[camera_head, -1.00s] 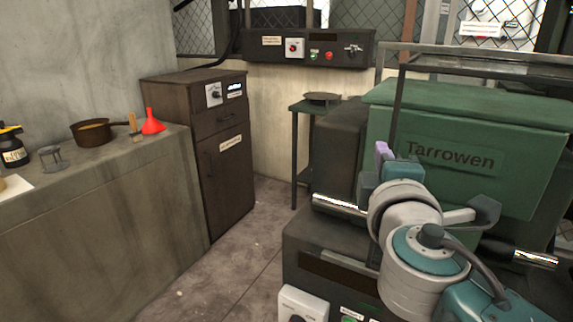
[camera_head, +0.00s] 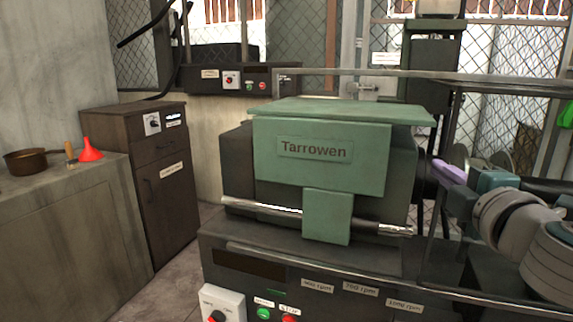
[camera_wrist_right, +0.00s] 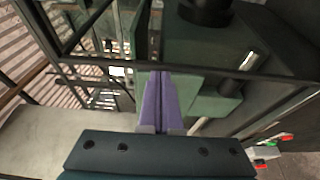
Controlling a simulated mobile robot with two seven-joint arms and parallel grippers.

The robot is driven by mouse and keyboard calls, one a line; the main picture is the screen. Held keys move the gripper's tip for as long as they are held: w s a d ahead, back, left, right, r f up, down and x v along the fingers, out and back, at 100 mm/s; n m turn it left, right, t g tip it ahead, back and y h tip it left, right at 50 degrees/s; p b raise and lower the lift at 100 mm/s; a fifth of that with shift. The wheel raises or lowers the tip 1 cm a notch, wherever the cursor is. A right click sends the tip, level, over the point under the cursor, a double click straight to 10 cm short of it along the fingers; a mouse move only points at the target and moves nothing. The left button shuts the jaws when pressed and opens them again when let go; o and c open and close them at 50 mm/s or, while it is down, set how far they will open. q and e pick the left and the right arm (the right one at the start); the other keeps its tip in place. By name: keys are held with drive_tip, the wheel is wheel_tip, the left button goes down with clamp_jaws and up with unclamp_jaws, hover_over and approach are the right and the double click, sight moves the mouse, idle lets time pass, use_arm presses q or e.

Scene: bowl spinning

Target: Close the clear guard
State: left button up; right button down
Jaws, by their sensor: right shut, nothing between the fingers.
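The clear guard (camera_head: 447,125) is a see-through panel in a thin dark frame, at the right of the lathe in the head view. Its dark bars (camera_wrist_right: 100,62) also cross the right wrist view, with machine parts showing through. My right gripper (camera_head: 440,167) has purple fingers and is beside the upright bar at the right of the green headstock. In the right wrist view its fingers (camera_wrist_right: 159,85) are together and empty, with their tips close to a frame bar. I cannot tell whether they touch it. My left gripper is not in view.
The green headstock marked Tarrowen (camera_head: 320,155) stands on a dark lathe bed with a control panel (camera_head: 222,305) at the front. A cabinet (camera_head: 145,200) and a concrete bench (camera_head: 60,230) with a red funnel (camera_head: 89,150) are at left. Floor shows between bench and lathe.

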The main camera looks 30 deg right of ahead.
drive_tip(key=shift+s+d, duration=0.95)
drive_tip(key=shift+s, duration=0.15)
